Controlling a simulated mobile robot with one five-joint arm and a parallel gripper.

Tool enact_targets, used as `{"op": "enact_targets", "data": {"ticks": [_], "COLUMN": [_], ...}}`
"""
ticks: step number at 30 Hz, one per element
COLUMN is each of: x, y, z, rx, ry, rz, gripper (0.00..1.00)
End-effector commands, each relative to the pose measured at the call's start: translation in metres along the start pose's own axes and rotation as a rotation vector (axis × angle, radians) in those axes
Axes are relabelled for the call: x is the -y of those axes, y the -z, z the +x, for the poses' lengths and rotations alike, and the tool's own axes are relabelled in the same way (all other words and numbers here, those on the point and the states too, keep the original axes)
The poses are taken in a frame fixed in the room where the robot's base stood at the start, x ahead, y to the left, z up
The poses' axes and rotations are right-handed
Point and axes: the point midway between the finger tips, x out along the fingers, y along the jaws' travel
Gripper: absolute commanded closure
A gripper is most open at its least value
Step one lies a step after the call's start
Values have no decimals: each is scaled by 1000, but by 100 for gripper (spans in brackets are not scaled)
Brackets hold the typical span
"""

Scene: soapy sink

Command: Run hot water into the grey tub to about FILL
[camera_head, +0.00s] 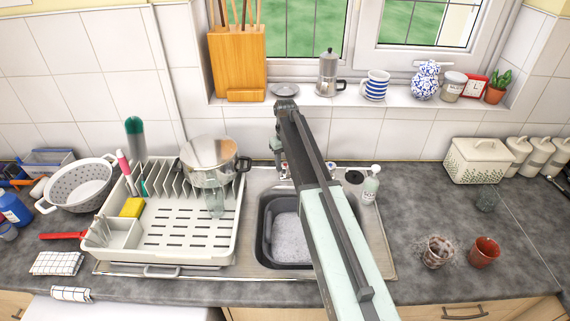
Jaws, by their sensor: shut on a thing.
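The dark grey tub (263,262) sits in the steel sink, with white suds inside. Its right part is hidden behind my arm. No fill mark can be made out, and the water depth is hard to judge. My gripper (282,166) points down behind the sink, at the tap's place. It is shut on what looks like a tap handle with a small red mark (285,172). The jaws are small and partly hidden by my arm. The spout and any stream of water cannot be made out.
A white dish rack (190,250) with a steel pot (212,178) stands left of the sink. A soap bottle (370,188) stands at its right rear. A glass (437,252) and a red-brown cup (484,252) are on the right counter. The windowsill holds several items.

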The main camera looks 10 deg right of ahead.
Motion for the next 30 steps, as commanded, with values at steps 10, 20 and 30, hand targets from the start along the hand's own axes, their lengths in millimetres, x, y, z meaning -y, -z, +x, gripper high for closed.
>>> {"op": "enact_targets", "data": {"ticks": [10, 20, 30], "x": [0, 0, 0], "y": [1, 1, 1], "z": [0, 0, 0], "rx": [-2, -2, -2], "ry": [-1, -1, -1], "rz": [189, 246, 247], "gripper": [97, 97, 97]}}
